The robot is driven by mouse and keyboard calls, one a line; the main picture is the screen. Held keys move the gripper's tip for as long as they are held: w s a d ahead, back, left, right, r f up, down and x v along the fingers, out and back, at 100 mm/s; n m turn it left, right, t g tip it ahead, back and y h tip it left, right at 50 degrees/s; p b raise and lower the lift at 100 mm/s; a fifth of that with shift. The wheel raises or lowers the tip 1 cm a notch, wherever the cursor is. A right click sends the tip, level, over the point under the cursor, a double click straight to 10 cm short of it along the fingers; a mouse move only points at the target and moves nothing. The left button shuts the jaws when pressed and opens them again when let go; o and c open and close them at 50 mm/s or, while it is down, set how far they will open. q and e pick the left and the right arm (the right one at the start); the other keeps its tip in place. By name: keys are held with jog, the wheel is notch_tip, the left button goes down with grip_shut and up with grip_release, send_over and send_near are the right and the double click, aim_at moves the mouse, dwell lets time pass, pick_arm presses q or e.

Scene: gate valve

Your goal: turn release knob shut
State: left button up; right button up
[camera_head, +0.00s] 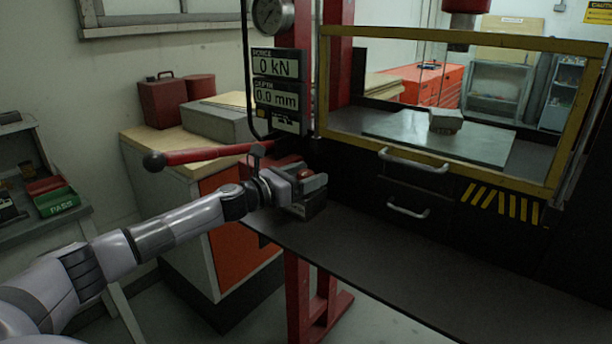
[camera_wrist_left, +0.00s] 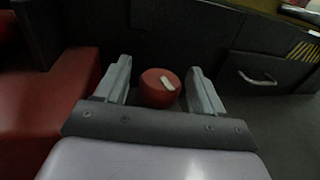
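The release knob (camera_wrist_left: 160,88) is a round red knob with a white mark on its top, seen in the left wrist view. My left gripper (camera_wrist_left: 160,82) is open, with one grey finger on each side of the knob. A gap shows between the knob and each finger, so neither appears to touch it. In the head view my left gripper (camera_head: 312,184) is at the press's left side, by the red pump body (camera_head: 284,163) and above the dark bench edge. The knob is mostly hidden by the fingers there. My right gripper is not in view.
A red lever with a dark ball end (camera_head: 200,154) reaches left just above my left wrist. A gauge panel (camera_head: 277,80) stands above. A yellow-framed guard (camera_head: 455,115) and drawer handles (camera_head: 412,160) are to the right. The dark bench top (camera_head: 400,260) is clear.

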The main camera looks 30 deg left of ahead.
aim_at(299, 178)
pick_arm(q)
jog(key=shift+s, duration=0.1)
jog(key=b+v, duration=0.1)
jog(key=v, duration=0.4)
jog(key=shift+s+a+f+b, duration=0.1)
jog(key=shift+f+b, duration=0.1)
jog(key=shift+b, duration=0.1)
jog(key=shift+v, duration=0.8)
jog(key=shift+r, duration=0.2)
